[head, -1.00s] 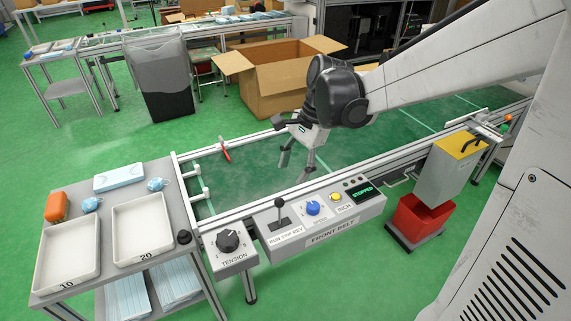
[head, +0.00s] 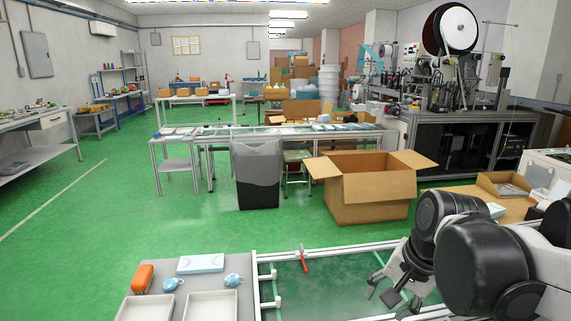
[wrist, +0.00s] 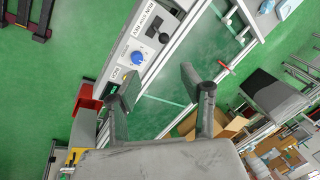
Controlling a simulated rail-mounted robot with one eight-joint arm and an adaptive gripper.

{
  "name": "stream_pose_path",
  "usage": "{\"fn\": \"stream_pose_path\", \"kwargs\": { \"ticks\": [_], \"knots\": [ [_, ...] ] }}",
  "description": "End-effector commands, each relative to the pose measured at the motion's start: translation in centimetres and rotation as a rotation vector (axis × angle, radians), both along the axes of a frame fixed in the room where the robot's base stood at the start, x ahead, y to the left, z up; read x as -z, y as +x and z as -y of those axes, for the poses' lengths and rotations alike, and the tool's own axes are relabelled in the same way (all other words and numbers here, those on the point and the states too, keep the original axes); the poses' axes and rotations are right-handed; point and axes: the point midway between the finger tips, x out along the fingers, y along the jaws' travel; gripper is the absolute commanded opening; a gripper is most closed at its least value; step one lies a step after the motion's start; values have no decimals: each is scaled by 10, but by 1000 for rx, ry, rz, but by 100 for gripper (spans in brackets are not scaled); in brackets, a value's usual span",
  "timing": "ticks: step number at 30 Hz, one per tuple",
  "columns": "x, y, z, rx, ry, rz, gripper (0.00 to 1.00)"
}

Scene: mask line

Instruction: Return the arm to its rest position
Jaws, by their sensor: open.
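My gripper (head: 380,292) is at the lower right of the head view, above the green front belt (head: 330,278). Its two fingers are spread apart with nothing between them. In the wrist view my gripper (wrist: 163,100) shows both fingers apart over the belt, and the front belt control panel (wrist: 140,50) with its blue knob lies beyond them to the upper left. My arm comes in from the right edge of the head view.
A grey table with white trays (head: 212,306), a light blue box (head: 201,263) and an orange item (head: 143,278) stands left of the belt. A red-handled item (head: 303,259) sits at the belt's far rail. An open cardboard box (head: 368,207) and a grey bin (head: 257,180) stand beyond.

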Motion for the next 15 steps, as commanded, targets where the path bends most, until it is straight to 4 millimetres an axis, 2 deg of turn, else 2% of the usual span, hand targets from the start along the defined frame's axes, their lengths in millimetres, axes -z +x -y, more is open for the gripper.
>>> {"fn": "stream_pose_path", "kwargs": {
  "ticks": [1,6,15],
  "knots": [
    [-10,-10,-1,-42,-27,30,42],
    [-30,-33,-1,-197,-132,139,42],
    [-53,-68,1,-448,-325,301,42]
  ]
}}
